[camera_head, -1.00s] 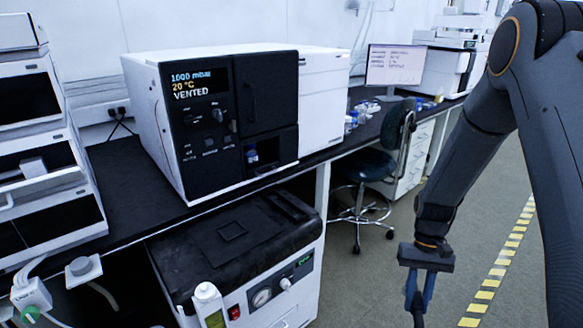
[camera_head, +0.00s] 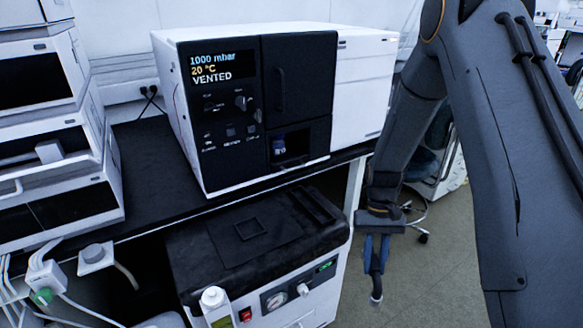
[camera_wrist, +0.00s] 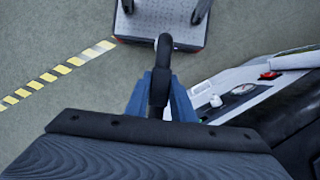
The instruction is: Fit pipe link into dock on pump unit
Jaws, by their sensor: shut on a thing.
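My gripper (camera_head: 375,250) has blue fingers and is shut on the pipe link, a dark curved tube (camera_head: 376,284) that hangs below the fingers with a pale lower end. In the wrist view the pipe link (camera_wrist: 162,65) stands out between the blue fingers (camera_wrist: 160,102). The pump unit (camera_head: 195,262) is a white box with a black top under the bench, left of my gripper and apart from it. A square outline (camera_head: 250,228) lies on its top; I cannot tell if this is the dock. The pump unit's gauge face (camera_wrist: 243,89) shows at right in the wrist view.
The bench (camera_head: 160,165) overhangs the pump unit's back. On it stand a vented oven-like instrument (camera_head: 225,120) and a white stack (camera_head: 60,150) at left. A white-capped bottle (camera_head: 213,298) is at the pump's front. Hoses and plugs (camera_head: 45,280) hang at left. Floor right of the pump is open.

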